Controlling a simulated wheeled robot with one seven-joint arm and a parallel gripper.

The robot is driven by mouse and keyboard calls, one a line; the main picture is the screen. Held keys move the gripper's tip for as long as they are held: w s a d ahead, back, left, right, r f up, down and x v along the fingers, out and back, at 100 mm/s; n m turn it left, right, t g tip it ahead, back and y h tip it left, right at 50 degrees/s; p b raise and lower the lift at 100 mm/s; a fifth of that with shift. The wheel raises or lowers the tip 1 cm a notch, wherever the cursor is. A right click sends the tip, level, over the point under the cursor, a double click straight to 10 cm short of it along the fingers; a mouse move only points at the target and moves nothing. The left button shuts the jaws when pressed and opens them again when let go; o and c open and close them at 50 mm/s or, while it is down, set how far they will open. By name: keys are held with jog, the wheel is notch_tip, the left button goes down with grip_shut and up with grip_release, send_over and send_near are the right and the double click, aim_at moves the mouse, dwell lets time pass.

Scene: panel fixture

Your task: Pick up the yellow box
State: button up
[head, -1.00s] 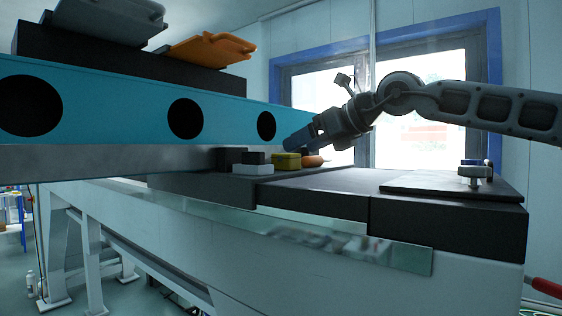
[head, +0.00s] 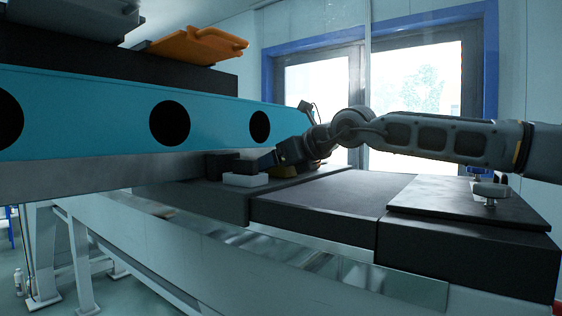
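A white block (head: 245,180) and a dark block (head: 220,164) stand just left of the yellow box. The blue panel (head: 215,123) with round holes overhangs them.

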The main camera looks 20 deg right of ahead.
jog(key=c, duration=1.1)
